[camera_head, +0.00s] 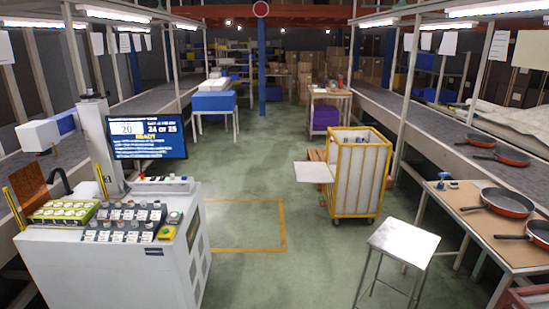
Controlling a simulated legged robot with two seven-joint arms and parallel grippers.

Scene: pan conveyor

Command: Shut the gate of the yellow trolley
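The yellow trolley (357,191) stands on the green floor right of the middle. It has a yellow frame and pale side panels. Its gate (313,172), a pale flat panel, sticks out to the left from the trolley's left side, roughly level, so it stands open. The inside of the trolley is mostly hidden by its near panels. Neither of my grippers shows in this view.
A metal stool (404,242) stands in front of the trolley. A table (474,207) with pans is at the right. A white control console (115,250) with a screen fills the left. The floor (285,270) between console and stool is clear.

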